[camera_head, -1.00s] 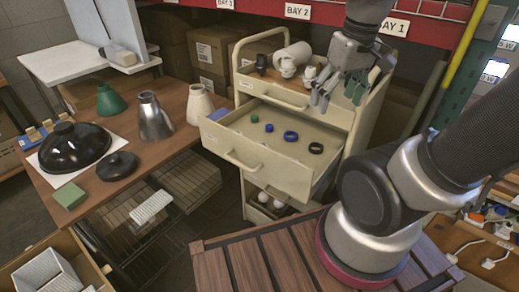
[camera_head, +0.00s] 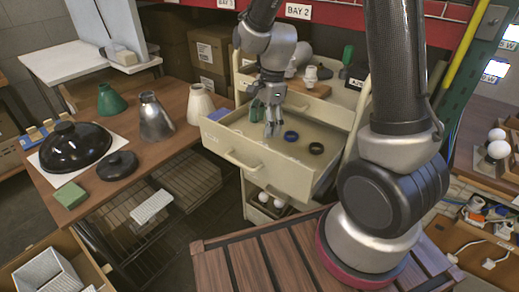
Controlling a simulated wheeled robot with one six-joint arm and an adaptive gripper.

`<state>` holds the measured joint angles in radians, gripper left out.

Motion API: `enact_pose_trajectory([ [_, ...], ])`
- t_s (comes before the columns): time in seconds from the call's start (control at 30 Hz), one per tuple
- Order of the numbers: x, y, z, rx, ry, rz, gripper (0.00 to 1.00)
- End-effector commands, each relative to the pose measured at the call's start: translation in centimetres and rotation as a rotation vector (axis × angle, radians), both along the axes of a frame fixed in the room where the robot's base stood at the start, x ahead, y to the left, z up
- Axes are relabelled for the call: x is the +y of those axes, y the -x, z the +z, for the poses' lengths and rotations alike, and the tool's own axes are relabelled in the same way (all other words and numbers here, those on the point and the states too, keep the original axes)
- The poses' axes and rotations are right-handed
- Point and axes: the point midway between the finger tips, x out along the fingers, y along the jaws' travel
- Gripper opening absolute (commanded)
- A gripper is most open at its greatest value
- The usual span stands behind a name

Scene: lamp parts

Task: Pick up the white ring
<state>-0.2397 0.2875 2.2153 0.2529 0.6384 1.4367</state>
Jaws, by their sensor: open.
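My gripper (camera_head: 269,126) points down over the open cream drawer (camera_head: 233,138), its fingers apart and nothing visible between them. I cannot make out a white ring in the drawer; the fingers cover part of the drawer floor. A blue ring (camera_head: 291,136) lies just right of the fingers. A black ring (camera_head: 316,148) lies farther right, near the drawer's right side. Whether the fingertips touch the drawer floor cannot be told.
The drawer's walls surround the gripper. White fittings (camera_head: 311,74) and a green part (camera_head: 347,56) stand on the cabinet top behind. A wooden table at left holds a black dome (camera_head: 75,146), a silver cone (camera_head: 155,117) and a cream cone (camera_head: 200,103).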

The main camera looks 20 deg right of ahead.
Motion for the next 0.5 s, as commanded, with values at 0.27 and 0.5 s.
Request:
enact_pose_trajectory([
  [0.27,0.3,0.1,-2.6,0.009,0.001,-0.037,0.77],
  [0.5,0.9,-0.1,-6.2,0.008,0.002,-0.035,0.77],
])
